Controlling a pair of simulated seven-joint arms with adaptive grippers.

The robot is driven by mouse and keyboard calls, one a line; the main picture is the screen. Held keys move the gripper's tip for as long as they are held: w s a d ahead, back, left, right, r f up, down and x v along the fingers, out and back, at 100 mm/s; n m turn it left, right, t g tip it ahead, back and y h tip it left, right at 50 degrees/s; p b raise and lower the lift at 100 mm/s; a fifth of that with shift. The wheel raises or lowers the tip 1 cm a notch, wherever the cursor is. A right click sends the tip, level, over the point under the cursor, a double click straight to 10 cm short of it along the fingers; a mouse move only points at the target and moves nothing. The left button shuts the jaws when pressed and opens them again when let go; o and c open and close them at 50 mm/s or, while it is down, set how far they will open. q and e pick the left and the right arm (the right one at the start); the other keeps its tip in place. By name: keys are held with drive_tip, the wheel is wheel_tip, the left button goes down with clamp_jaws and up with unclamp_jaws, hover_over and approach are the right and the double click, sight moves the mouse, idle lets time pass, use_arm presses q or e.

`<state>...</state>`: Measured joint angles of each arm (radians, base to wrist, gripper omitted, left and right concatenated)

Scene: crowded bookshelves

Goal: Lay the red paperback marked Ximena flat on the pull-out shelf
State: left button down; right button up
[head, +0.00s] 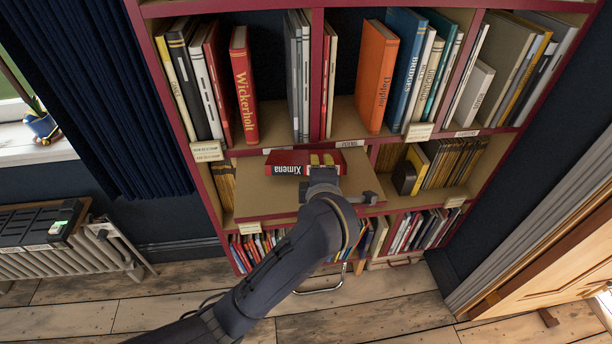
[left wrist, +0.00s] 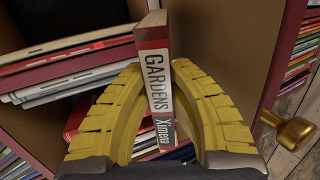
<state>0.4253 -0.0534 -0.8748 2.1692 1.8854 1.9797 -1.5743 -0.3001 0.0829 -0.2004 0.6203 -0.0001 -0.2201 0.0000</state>
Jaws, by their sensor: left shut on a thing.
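The red paperback marked Ximena (head: 288,169) is at the pull-out shelf (head: 262,200), over its back part. In the left wrist view its red and white spine (left wrist: 157,85) reads GARDENS and Ximena and faces the camera. My left gripper (head: 322,164) is shut on the book. Its yellow fingers (left wrist: 160,95) press on both sides of the spine. I cannot tell whether the book touches the board. My right gripper is not in view.
Books fill the shelf above, among them the red Wickerholt (head: 244,90) and an orange book (head: 376,78). A yellow-and-black book (head: 411,168) stands right of the board. A brass knob (left wrist: 294,131) shows in the left wrist view. The board's front left is bare.

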use_arm(q)
drive_tip(key=shift+f, duration=0.4)
drive_tip(key=c, duration=1.5)
unclamp_jaws()
drive_tip(key=v, duration=0.8)
drive_tip(key=shift+d, duration=0.1)
drive_tip(key=shift+s+f, duration=0.1)
